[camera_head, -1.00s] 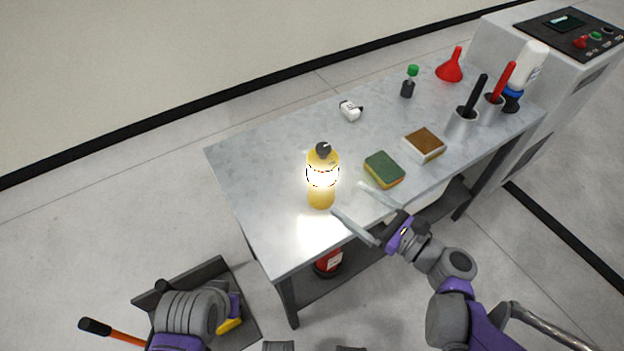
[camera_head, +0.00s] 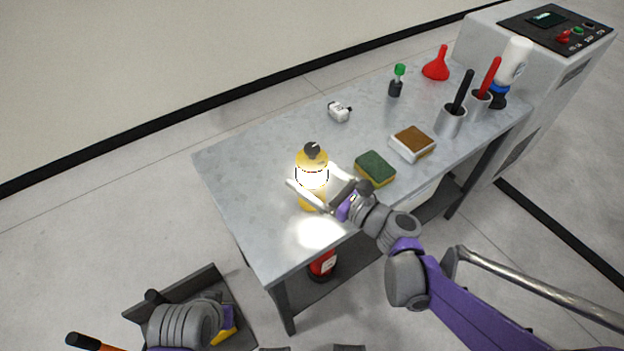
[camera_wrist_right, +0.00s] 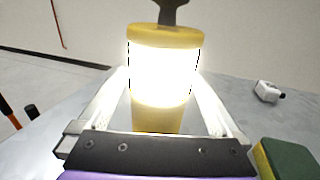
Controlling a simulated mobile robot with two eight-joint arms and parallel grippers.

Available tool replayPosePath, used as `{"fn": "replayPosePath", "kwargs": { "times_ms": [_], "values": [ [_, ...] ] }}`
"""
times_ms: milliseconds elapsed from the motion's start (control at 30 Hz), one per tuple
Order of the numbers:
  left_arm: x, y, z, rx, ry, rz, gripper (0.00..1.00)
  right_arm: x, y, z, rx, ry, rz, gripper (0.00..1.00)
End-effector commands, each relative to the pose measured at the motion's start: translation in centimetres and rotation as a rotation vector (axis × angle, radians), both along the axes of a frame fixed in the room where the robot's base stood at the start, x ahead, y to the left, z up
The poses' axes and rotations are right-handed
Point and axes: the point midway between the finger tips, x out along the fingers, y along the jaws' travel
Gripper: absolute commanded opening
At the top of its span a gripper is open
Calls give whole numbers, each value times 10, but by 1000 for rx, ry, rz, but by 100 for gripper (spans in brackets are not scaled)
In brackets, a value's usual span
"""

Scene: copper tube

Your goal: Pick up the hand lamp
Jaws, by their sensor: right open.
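The hand lamp (camera_head: 311,162) is a lit yellow cylinder with a glowing white band and a dark top, standing upright on the grey table near its left front. My right gripper (camera_head: 318,190) is open, with its fingers on either side of the lamp's body. In the right wrist view the lamp (camera_wrist_right: 158,117) stands between the two fingers of the right gripper (camera_wrist_right: 165,85); glare hides whether they touch it. My left arm shows at the lower left in the head view, but its fingers are not visible.
A green and yellow sponge (camera_head: 375,167) lies right of the lamp, close to my right gripper. The table's left end (camera_head: 228,168) is clear.

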Motion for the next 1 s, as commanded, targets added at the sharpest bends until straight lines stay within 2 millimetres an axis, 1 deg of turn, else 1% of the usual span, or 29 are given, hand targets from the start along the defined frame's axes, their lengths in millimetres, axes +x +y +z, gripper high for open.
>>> {"fn": "replayPosePath", "kwargs": {
  "times_ms": [100, 133, 267, 300, 367, 400, 467, 500, 567, 600, 667, 867, 933, 1000],
  "values": [
    [0, 0, 0, 0, 0, 0, 0, 0, 0, 0, 0, 0, 0, 100],
    [0, 0, 0, 0, 0, 0, 0, 0, 0, 0, 0, 0, 0, 96],
    [0, 0, 0, 0, 0, 0, 0, 0, 0, 0, -1, -1, 0, 73],
    [0, 0, 0, 0, 0, 0, 0, 0, 0, 0, -1, -1, 0, 66],
    [0, 0, 0, 0, 0, 0, 0, 0, 0, 0, -1, -1, 0, 55],
    [0, 0, 0, 0, 0, 0, 0, 0, 0, 0, -1, -1, 0, 48],
    [0, 0, 0, 0, 0, 0, 0, 0, 0, 0, -1, -1, 0, 37],
    [0, 0, 0, 0, 0, 0, 0, 0, 0, 0, -1, -1, 0, 30],
    [0, 0, 0, 0, 0, 0, 0, 0, 0, 0, -1, -1, 1, 19],
    [0, 0, 0, 0, 0, 0, 0, 0, 0, 0, -1, -1, 1, 12],
    [0, 0, 0, 0, 0, 0, 0, 0, 0, 0, -1, -1, 1, 1],
    [0, 0, 1, 0, 0, 0, 0, 0, 0, 1, 0, 0, 1, 1],
    [0, 0, 2, 0, -1, 0, 0, -1, 0, 5, 0, 0, 1, 1],
    [-1, 0, 7, 0, -2, 0, 0, 0, 0, 13, 0, -1, 1, 1]
  ]
}}
